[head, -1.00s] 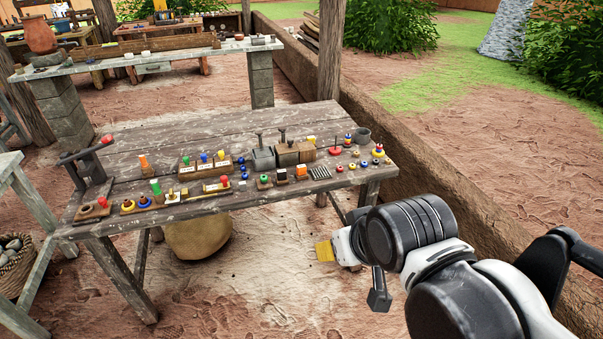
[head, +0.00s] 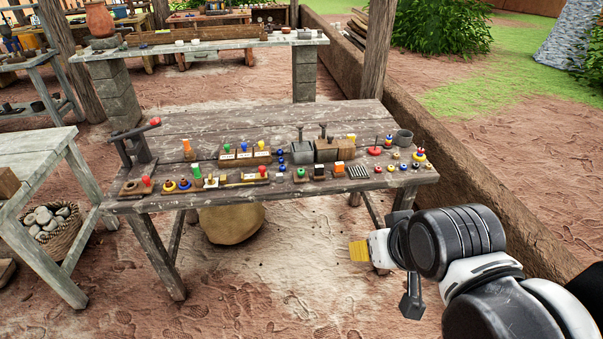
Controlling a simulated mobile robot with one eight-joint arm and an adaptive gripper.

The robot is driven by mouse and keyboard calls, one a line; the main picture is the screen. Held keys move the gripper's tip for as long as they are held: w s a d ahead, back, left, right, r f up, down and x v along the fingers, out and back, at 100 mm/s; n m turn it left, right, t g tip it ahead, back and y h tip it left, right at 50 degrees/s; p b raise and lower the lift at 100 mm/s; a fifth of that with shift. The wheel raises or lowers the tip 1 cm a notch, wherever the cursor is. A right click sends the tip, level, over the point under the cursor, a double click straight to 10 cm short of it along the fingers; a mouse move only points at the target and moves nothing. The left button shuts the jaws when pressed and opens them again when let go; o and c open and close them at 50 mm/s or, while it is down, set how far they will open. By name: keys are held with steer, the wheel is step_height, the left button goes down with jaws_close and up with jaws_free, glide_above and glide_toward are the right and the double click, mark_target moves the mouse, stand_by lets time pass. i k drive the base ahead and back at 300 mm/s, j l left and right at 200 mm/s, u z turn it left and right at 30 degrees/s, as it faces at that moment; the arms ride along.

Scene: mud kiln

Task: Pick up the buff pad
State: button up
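I cannot make out the buff pad for certain among the many small objects on the weathered wooden table (head: 215,126). My gripper (head: 359,251) is at the end of my arm, low and in front of the table's right end, below the tabletop level. A yellow piece shows at its tip; I cannot tell whether it is part of the gripper or something held. Whether the fingers are open or shut is too small to see.
A round tan sack (head: 232,223) sits underneath. A pale bench (head: 35,165) and a basket (head: 62,237) stand left. A low wall (head: 480,180) runs right.

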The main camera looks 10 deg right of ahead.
mark_target(338, 171)
steer(key=i+l+u, duration=0.25)
steer(key=i, duration=0.25)
steer(key=i+l+u, duration=0.3)
steer(key=i+l, duration=0.1)
steer(key=i, duration=0.05)
